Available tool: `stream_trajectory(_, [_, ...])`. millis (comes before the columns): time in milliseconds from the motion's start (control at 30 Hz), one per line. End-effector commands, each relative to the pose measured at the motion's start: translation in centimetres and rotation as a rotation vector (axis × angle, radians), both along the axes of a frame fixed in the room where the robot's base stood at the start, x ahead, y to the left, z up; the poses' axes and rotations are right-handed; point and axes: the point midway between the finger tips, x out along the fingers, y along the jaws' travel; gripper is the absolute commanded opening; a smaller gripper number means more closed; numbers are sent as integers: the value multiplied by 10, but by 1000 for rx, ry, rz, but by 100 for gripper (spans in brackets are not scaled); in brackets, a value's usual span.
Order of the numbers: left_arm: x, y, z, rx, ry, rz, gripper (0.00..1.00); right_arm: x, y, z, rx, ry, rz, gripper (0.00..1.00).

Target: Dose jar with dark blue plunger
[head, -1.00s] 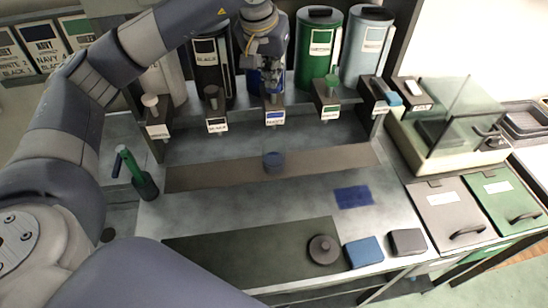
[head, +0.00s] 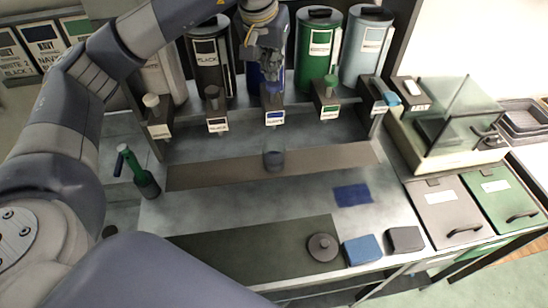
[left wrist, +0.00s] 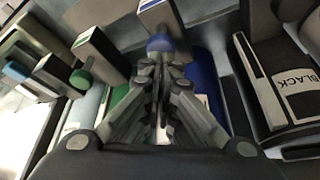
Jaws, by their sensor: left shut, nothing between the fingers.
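The dark blue plunger (head: 274,90) stands on top of the dispenser block with a blue label (head: 273,118), in front of a dark blue canister mostly hidden by my arm. My left gripper (head: 272,78) is shut and empty, right above the plunger. In the left wrist view the closed fingertips (left wrist: 160,66) point at the round blue plunger top (left wrist: 160,43); I cannot tell if they touch it. A small jar (head: 274,160) stands upright on the brown strip, below the blue-labelled dispenser. It looks dark grey with a paler rim. My right gripper is not in view.
Black (head: 213,98) and green (head: 330,85) plungers flank the blue one, with tall canisters behind. A round dark lid (head: 322,247) lies at the front mat. A glass-sided balance (head: 450,150) stands right.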

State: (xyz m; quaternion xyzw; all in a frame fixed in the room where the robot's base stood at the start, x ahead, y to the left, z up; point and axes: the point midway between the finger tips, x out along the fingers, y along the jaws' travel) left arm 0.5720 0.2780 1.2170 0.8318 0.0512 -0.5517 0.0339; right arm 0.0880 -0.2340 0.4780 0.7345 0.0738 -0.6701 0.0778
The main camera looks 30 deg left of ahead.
Motion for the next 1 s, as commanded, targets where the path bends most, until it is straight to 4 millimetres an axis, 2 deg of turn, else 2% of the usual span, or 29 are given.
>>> stream_trajectory(100, [0, 0, 16, 0, -1, 0, 0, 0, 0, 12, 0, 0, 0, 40])
stream_trajectory(500, [0, 0, 54, 0, 0, 0, 0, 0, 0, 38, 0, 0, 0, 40])
stream_trajectory(1000, [0, 0, 54, 0, 0, 0, 0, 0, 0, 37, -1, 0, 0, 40])
